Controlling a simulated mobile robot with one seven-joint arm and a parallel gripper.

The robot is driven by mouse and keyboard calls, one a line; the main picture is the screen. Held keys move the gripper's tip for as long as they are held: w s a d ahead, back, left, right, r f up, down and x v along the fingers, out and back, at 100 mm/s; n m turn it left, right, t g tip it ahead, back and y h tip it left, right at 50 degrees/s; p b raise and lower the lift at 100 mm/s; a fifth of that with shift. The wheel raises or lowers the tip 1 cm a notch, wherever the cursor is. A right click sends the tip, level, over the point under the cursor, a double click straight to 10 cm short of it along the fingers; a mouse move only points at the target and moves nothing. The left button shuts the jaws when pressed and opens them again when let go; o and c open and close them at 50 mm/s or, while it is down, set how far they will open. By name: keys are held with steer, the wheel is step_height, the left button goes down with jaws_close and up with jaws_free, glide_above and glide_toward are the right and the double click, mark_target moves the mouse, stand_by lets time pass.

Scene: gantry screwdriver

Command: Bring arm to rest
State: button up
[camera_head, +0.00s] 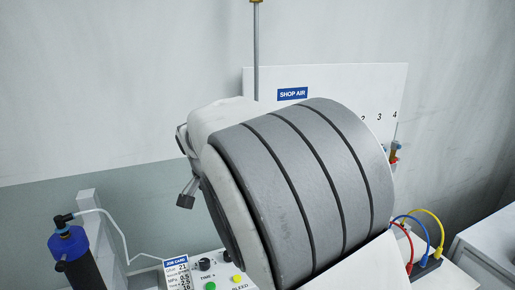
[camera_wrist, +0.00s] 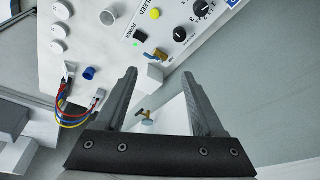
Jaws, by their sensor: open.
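In the head view my own arm, grey with dark bands, fills the middle and hides much of the bench behind it. My gripper shows at the left of the arm in the head view, small and partly hidden. In the wrist view my gripper (camera_wrist: 165,100) is open, its two dark fingers spread apart with nothing held between them. A small valve with a brass and blue handle (camera_wrist: 146,117) is seen through the gap between the fingers, beyond them. I cannot tell how far off it is.
A white control panel (camera_wrist: 185,25) with knobs and buttons lies beyond the fingertips. A blue-topped cylinder (camera_head: 68,245) is at the left. A white SHOP AIR board (camera_head: 335,85) stands behind.

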steer(key=s+d+r+n+y+p, duration=0.1)
steer(key=s+d+r, duration=0.4)
steer(key=d, duration=0.3)
steer(key=s+d+r+n+y+p, duration=0.1)
steer(key=s+d+r+n+p, duration=0.1)
steer(key=s+d+r, duration=0.45)
steer(key=s+d+n+t+p, duration=0.2)
steer(key=s+d+n, duration=0.1)
steer(key=s+d, duration=0.7)
steer(key=shift+s+d+n+t+p, duration=0.3)
steer(key=shift+s+p, duration=0.1)
steer(key=shift+s, duration=0.95)
